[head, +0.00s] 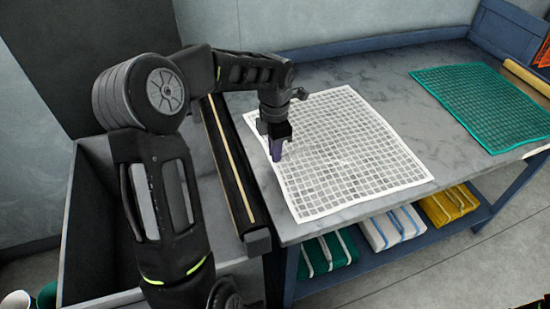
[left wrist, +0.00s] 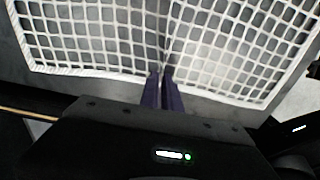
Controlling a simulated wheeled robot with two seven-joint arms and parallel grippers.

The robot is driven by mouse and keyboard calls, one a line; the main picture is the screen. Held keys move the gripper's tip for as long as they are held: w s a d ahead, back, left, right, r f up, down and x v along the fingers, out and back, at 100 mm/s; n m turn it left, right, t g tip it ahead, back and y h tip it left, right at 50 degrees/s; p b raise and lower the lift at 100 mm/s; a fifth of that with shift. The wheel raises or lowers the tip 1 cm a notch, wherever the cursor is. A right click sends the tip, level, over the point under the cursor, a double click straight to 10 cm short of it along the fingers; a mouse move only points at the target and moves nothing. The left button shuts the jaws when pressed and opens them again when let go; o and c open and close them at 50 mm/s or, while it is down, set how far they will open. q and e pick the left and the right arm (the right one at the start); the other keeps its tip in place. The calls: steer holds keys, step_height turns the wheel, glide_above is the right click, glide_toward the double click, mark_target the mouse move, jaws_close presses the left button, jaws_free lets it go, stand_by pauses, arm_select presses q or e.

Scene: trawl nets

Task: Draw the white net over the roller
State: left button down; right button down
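The white net (head: 345,150) lies spread nearly flat on the grey table, its left edge close to the roller. The roller (head: 228,160) is a long dark bar with a pale strip along it, at the table's left edge. My left gripper (head: 277,154) points down at the net's left edge. In the left wrist view its fingers (left wrist: 161,84) are close together at the net's border, and the mesh (left wrist: 90,30) creases towards them. They look shut on the net; the fingertips' contact is partly hidden. My right gripper is in neither view.
A grey open bin (head: 88,225) stands left of the roller, partly behind my left arm. A green net (head: 485,100) lies on the table at right, beside a wooden roll (head: 525,78). Folded green, white and yellow bundles (head: 392,228) fill the shelf below.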

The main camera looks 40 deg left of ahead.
arm_select(q)
steer(key=shift+s+f, duration=0.1)
steer(key=shift+f, duration=0.05)
stand_by(0.3)
step_height(320, 180, up, 7)
steer(key=p, duration=0.4)
steer(key=shift+f+b, duration=0.45)
steer(key=shift+f, duration=0.05)
steer(key=shift+r, duration=0.1)
steer(key=shift+s+a, duration=0.3)
steer(key=shift+a, duration=0.1)
steer(key=s+a+b, duration=0.1)
steer(key=s+a, duration=0.3)
steer(key=s, duration=0.1)
steer(key=shift+s, duration=0.2)
